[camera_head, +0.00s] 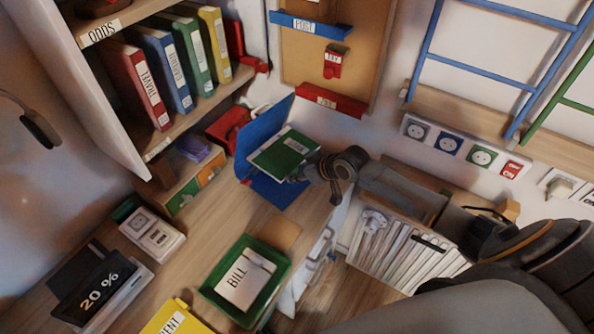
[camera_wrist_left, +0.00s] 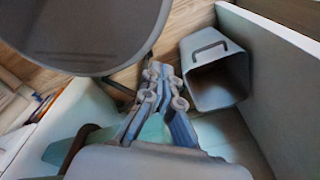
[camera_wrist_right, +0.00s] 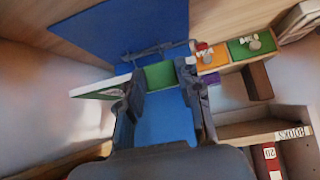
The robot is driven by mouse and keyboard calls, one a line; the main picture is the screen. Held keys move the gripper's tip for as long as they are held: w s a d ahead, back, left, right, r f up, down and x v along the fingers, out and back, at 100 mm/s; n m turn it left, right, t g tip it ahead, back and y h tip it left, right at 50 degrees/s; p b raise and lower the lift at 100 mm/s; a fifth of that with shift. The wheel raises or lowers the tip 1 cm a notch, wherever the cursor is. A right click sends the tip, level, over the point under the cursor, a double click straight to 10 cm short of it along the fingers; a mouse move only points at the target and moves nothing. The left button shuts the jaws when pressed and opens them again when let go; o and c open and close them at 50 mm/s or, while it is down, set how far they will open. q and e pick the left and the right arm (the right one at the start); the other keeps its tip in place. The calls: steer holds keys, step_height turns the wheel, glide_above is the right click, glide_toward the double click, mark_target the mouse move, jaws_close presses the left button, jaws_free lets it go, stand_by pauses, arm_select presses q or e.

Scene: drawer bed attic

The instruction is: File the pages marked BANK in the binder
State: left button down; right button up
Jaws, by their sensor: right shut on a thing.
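An open blue binder (camera_head: 275,190) stands on the desk, one cover raised and the other flat. It also shows in the right wrist view (camera_wrist_right: 130,28). My right gripper (camera_head: 300,176) is shut on the edge of a green page (camera_head: 275,152) with a white border and holds it tilted over the binder. The page's small label is hard to read. The page is edge-on between the fingers in the right wrist view (camera_wrist_right: 160,76). A white page marked BILL (camera_head: 243,288) lies in a green tray (camera_head: 210,276). My left gripper (camera_wrist_left: 160,78) looks shut and empty, away from the binder.
A shelf (camera_head: 165,140) with several coloured binders overhangs the upper left. A small drawer box (camera_head: 190,180) stands left of the blue binder. A yellow item (camera_head: 178,318) lies at the front. A grey bin (camera_wrist_left: 215,75) is beside my left gripper.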

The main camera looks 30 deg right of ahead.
steer(key=shift+f+b, duration=1.85)
steer(key=shift+f, duration=1.1)
steer(key=shift+p, duration=0.55)
steer(key=shift+f+b, duration=1.75)
steer(key=shift+f, duration=0.5)
steer(key=o, duration=1.3)
steer(key=shift+s+r, duration=0.1)
steer(key=v, duration=1.1)
steer(key=shift+s+r, duration=0.3)
